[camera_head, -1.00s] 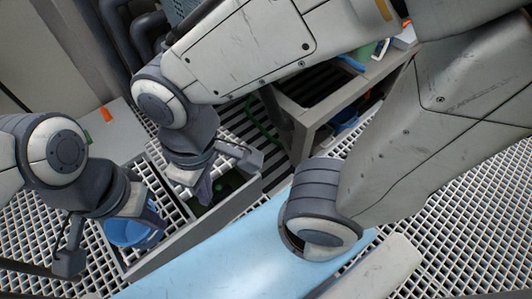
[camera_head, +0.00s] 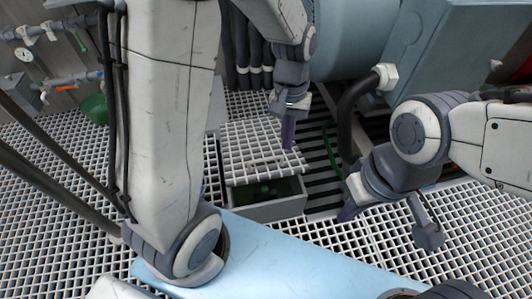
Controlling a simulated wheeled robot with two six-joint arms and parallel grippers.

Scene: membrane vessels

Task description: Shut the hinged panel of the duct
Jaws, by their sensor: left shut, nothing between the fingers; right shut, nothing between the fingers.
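The duct (camera_head: 268,211) is a grey-walled trough set in the floor grating, its near part uncovered, with dark space and small green things inside. A white grating panel (camera_head: 262,145) lies over its far part; its near edge seems raised above the trough, but its exact tilt is unclear. My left gripper (camera_head: 288,138) is shut and empty, pointing down in front of the panel's right side; I cannot tell whether it touches. My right gripper (camera_head: 347,213) is shut and empty, right of the duct and apart from it.
Dark slats (camera_head: 322,160) and a black pipe (camera_head: 350,115) lie right of the duct. A large blue tank (camera_head: 352,40) and a blue-grey housing (camera_head: 450,50) stand behind. Wall pipes and a green bucket (camera_head: 95,108) are at far left. White floor grating (camera_head: 60,200) is open at left.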

